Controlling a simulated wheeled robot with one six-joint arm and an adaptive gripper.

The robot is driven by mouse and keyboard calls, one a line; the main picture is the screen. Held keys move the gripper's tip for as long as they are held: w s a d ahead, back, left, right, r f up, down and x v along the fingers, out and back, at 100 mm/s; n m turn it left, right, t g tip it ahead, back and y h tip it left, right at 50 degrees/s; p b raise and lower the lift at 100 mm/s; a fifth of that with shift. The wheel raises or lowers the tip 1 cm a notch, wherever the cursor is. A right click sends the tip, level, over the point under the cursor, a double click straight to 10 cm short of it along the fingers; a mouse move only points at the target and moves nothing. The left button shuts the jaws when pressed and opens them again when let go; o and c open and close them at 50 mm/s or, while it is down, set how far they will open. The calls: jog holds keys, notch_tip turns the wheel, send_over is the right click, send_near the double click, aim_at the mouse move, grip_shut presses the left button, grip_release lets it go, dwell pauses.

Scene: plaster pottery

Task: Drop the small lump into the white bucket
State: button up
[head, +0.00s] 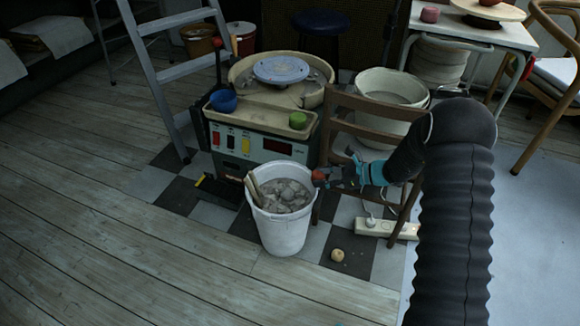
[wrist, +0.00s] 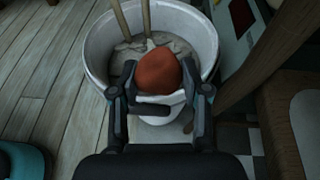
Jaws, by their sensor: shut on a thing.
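The small lump (wrist: 158,72) is reddish-orange and rounded, held between the fingertips of my gripper (wrist: 160,85). In the head view the lump (head: 318,177) shows at the tip of my gripper (head: 328,177), at the right rim of the white bucket (head: 283,235). In the wrist view the lump overlaps the opening of the bucket (wrist: 97,62), near the rim closest to me. The bucket stands upright on the floor, with grey lumpy clay and two wooden sticks inside. The exact height of the lump above the rim is hard to tell.
A wooden chair (head: 372,105) is close beside my arm. A power strip (head: 385,229) and a small tan lump (head: 337,255) lie on the floor.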

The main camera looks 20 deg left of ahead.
jog(key=s+a+r+n+g, duration=0.2)
jog(key=a+n+g, duration=0.1)
jog(key=a, duration=0.7)
jog(key=shift+h, duration=0.4)
jog(key=shift+s+f+b, duration=0.1)
jog(key=shift+f+b, duration=1)
jog(key=shift+f, duration=2.05)
jog(key=o, duration=1.3)
jog(key=shift+c, duration=0.2)
